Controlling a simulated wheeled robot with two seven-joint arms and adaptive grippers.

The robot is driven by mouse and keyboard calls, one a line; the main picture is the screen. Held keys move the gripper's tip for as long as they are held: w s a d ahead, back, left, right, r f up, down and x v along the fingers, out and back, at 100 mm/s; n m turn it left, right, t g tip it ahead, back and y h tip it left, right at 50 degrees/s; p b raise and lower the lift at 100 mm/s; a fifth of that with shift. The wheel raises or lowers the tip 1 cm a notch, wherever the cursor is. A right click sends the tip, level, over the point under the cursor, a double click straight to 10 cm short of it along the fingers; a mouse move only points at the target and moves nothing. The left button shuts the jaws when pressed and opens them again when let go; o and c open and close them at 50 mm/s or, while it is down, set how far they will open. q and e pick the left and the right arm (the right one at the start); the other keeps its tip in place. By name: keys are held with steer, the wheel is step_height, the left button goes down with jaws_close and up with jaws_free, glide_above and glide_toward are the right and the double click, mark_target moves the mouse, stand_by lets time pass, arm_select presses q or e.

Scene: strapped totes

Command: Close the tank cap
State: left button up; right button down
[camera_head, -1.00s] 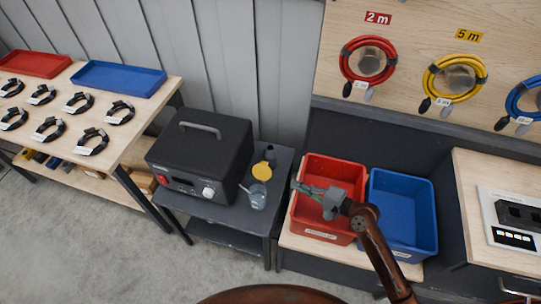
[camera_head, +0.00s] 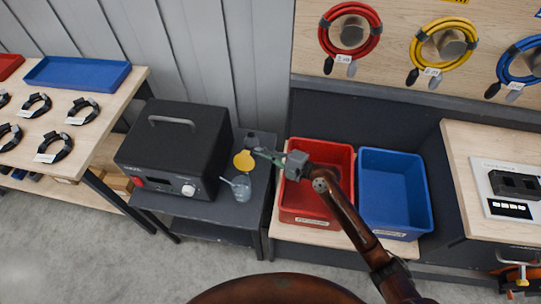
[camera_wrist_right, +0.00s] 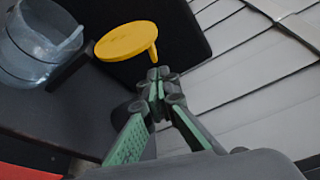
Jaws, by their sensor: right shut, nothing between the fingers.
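The yellow tank cap (camera_head: 244,160) is a round disc at the right side of the black machine (camera_head: 176,148). In the right wrist view the cap (camera_wrist_right: 125,40) shows a short tab pointing down at its right edge. A clear bluish container (camera_head: 242,188) stands just in front of it on the dark side table; it also shows in the wrist view (camera_wrist_right: 42,42). My right gripper (camera_head: 258,152) is shut and empty, its tips just right of the cap. In the wrist view the fingertips (camera_wrist_right: 157,82) are close below the tab; contact cannot be told. My left gripper is not in view.
A red tote (camera_head: 318,217) and a blue tote (camera_head: 398,236) stand right of the side table (camera_head: 215,208). A wooden table (camera_head: 112,150) with cables and a blue tray (camera_head: 80,86) is at left. Cable coils hang on the board above.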

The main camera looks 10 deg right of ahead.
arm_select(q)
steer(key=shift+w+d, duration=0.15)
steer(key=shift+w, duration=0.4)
arm_select(e)
steer(key=shift+x, duration=1.05)
arm_select(q)
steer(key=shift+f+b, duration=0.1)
steer(key=shift+b, duration=0.2)
arm_select(e)
steer(key=shift+s+a+r, duration=0.1)
steer(key=shift+s+r, duration=0.05)
